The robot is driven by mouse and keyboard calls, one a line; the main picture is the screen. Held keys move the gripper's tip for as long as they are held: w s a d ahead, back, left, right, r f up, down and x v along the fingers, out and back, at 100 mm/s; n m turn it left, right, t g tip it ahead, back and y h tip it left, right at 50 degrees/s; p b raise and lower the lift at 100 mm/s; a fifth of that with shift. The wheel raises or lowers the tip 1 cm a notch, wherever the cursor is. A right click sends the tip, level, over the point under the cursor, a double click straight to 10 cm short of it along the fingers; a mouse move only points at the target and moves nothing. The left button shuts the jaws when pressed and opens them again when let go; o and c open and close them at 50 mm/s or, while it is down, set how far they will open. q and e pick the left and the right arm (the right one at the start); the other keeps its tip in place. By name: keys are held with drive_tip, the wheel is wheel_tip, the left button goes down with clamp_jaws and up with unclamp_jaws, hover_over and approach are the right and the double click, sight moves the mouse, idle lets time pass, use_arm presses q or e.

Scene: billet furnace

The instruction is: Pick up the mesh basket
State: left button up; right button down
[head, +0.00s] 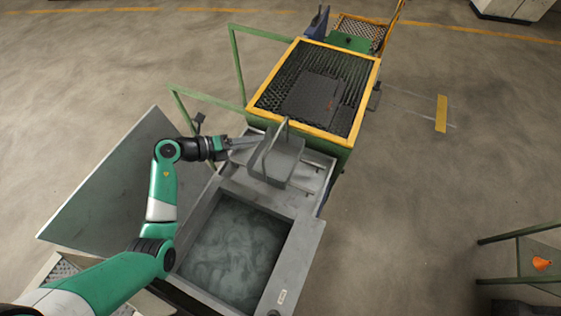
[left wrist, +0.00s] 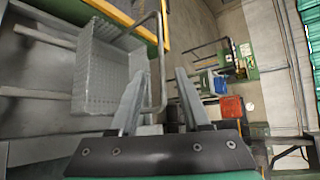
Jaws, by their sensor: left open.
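The mesh basket (head: 284,163) is a small grey basket with a raised bar handle (head: 270,145). It sits on the rails at the back end of the grey tank. My left gripper (head: 252,142) reaches in from the left at the handle. In the left wrist view the basket (left wrist: 105,75) shows at upper left, and its handle (left wrist: 163,60) shows between the two open fingers (left wrist: 160,78). The fingers are apart, and I cannot tell whether either touches the handle. My right gripper is not in view.
The tank (head: 307,245) holds murky liquid, with an open lid panel (head: 110,190) on its left. Behind the basket stands a yellow-framed mesh table (head: 262,110) with a dark plate (head: 313,98) on it. Green rails (head: 238,65) stand at the left.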

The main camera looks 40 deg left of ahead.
use_arm(q)
drive_tip(key=b+x, duration=0.4)
drive_tip(key=x, duration=0.7)
drive_tip(key=shift+w, duration=0.4)
clamp_jaws()
drive_tip(key=shift+r, duration=0.1)
idle(0.8)
